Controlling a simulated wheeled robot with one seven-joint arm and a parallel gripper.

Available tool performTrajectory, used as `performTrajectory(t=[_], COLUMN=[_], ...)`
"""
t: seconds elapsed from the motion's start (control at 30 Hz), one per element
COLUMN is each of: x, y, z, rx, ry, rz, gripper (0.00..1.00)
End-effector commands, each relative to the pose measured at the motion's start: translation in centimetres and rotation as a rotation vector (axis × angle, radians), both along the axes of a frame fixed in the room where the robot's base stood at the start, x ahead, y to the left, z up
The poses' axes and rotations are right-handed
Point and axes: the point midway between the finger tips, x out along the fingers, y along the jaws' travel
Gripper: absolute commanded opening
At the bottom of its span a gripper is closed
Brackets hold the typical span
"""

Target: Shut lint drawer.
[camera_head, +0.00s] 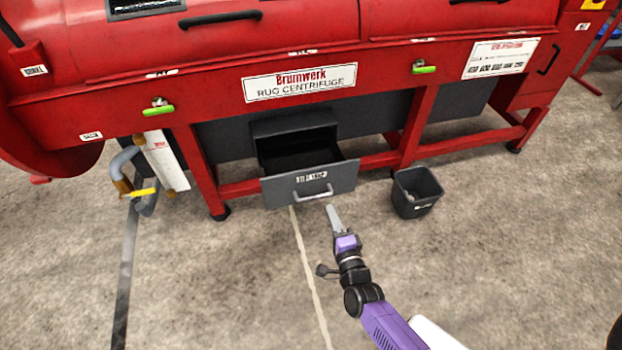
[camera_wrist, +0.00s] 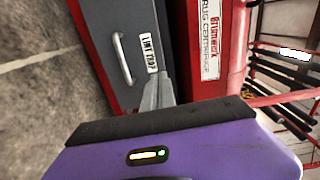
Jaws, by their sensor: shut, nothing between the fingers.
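The lint drawer (camera_head: 330,181) is a dark grey drawer under the red rug centrifuge, pulled out, with its open inside showing behind the front panel. Its front carries a white label and a pale bar handle (camera_head: 314,193). The drawer front (camera_wrist: 105,25) also shows in the wrist view, with the handle (camera_wrist: 122,58) left of the label. My gripper (camera_head: 331,208) is shut and empty, just in front of the drawer's right part, near the handle's right end. In the wrist view the fingertips (camera_wrist: 160,78) point at the drawer front near the label. I cannot tell whether they touch it.
The red centrifuge (camera_head: 370,65) stands on red legs above the drawer. A dark bin (camera_head: 416,193) stands right of the drawer. A grey pipe with a yellow handle (camera_head: 143,192) is at the left. The concrete floor in front is mostly clear.

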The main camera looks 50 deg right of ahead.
Motion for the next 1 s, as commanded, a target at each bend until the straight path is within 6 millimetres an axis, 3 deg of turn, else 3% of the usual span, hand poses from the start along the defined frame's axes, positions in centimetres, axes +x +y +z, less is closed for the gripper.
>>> performTrajectory(t=[0.17,0.37,0.8,1.0], x=[0.1,1.7,8.7,10.8], y=[-0.1,-1.2,-6.0,-7.3], z=[0.1,0.1,0.0,0.0], rx=[0.032,0.036,0.035,0.034], ry=[-0.029,-0.034,-0.034,-0.032], rz=[-0.002,-0.003,-0.004,-0.002], gripper=[0.00,0.00,0.00,0.00])
